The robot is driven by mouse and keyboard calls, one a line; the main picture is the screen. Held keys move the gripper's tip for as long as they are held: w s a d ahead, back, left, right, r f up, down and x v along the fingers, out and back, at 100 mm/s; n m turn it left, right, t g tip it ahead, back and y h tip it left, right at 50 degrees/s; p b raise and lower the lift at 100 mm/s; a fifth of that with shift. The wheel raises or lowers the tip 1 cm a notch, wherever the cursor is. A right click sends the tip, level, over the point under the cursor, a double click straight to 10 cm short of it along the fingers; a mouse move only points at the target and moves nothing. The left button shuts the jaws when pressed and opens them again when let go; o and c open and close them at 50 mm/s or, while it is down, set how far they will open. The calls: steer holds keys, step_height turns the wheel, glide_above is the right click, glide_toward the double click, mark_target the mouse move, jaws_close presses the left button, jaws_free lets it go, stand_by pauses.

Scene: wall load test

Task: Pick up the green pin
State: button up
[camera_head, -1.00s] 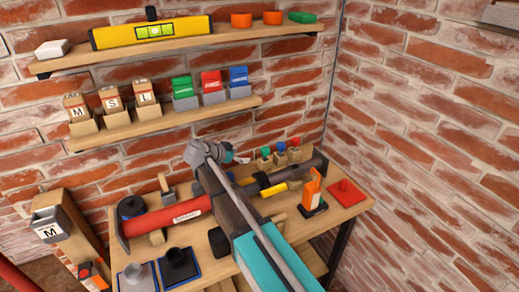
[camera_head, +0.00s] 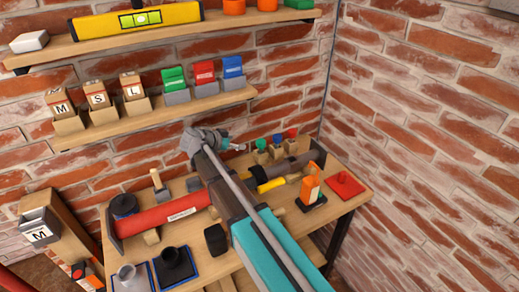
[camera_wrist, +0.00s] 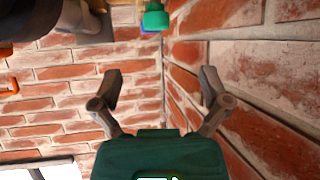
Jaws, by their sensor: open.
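The green pin (camera_head: 261,144) has a round green head and stands in a small block at the back of the workbench. A blue pin (camera_head: 277,139) and a red pin (camera_head: 291,133) stand to its right. In the wrist view a green pin head (camera_wrist: 156,18) shows at the top edge, beyond the fingertips. My gripper (camera_head: 226,142) is left of the green pin in the head view, apart from it. In the wrist view my gripper (camera_wrist: 160,82) has its two fingers spread wide with nothing between them.
On the workbench are a red cylinder (camera_head: 165,215), a dark flashlight-like tool with a yellow part (camera_head: 270,185), an orange upright item (camera_head: 311,185) and a red block (camera_head: 345,184). Shelves (camera_head: 150,121) hang on the brick wall behind. Another brick wall closes the right side.

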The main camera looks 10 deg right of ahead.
mark_target(259, 142)
steer(key=b+x, duration=0.3)
steer(key=x, duration=0.4)
steer(key=shift+d+f, duration=0.2)
steer(key=shift+d, duration=0.15)
steer(key=shift+w, duration=0.1)
steer(key=shift+d+b, duration=0.1)
steer(key=shift+b, duration=0.2)
steer(key=shift+b+x, duration=1.2)
steer(key=shift+x, duration=1.3)
steer(key=shift+d, duration=0.1)
jaws_close()
steer(key=shift+r, duration=0.2)
